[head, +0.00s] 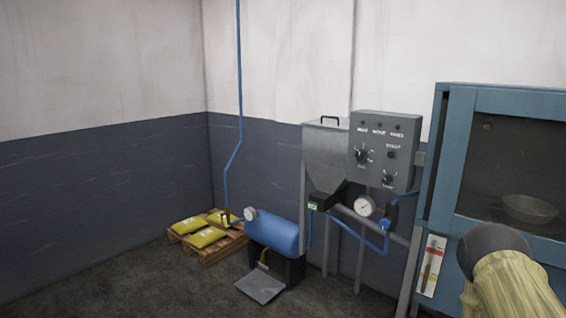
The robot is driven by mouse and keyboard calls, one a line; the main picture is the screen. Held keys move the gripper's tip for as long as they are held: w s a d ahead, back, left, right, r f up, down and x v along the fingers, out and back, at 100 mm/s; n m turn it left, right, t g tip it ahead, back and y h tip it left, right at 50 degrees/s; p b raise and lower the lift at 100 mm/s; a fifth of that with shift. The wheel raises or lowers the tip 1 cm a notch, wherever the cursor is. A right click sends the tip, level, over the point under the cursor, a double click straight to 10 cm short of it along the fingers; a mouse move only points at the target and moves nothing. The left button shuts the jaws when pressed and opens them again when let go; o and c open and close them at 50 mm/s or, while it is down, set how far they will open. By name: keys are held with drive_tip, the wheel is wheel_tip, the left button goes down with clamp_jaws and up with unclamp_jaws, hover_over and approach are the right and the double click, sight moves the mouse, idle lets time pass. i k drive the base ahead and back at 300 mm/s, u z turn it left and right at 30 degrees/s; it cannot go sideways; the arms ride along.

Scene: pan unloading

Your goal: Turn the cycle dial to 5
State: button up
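A grey control box (400,125) is on the wall right of centre. It carries a larger round dial (361,155) with marks around it at the left, and a smaller dial (388,180) below and to the right. A dark knob or button (391,154) sits under a label at the upper right of the box. The lettering is too small to tell which dial is the cycle dial or what it is set to. My arm enters at the lower right in a cream sleeve with a dark rounded end, apart from the box. No gripper fingers show.
A blue cabinet (448,150) with a window stands at the right, a pan (530,209) behind the glass. A grey hopper (325,150) and pressure gauge (364,206) adjoin the box. A blue tank (275,232) and a pallet (212,250) with yellow bags stand left. Front-left floor is clear.

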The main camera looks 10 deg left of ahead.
sight(360, 156)
drive_tip(key=u, duration=0.55)
drive_tip(key=k, duration=0.75)
drive_tip(key=u, duration=1.15)
drive_tip(key=i, duration=1.25)
drive_tip(key=z, duration=0.35)
drive_tip(key=i, duration=0.95)
drive_tip(key=z, duration=0.8)
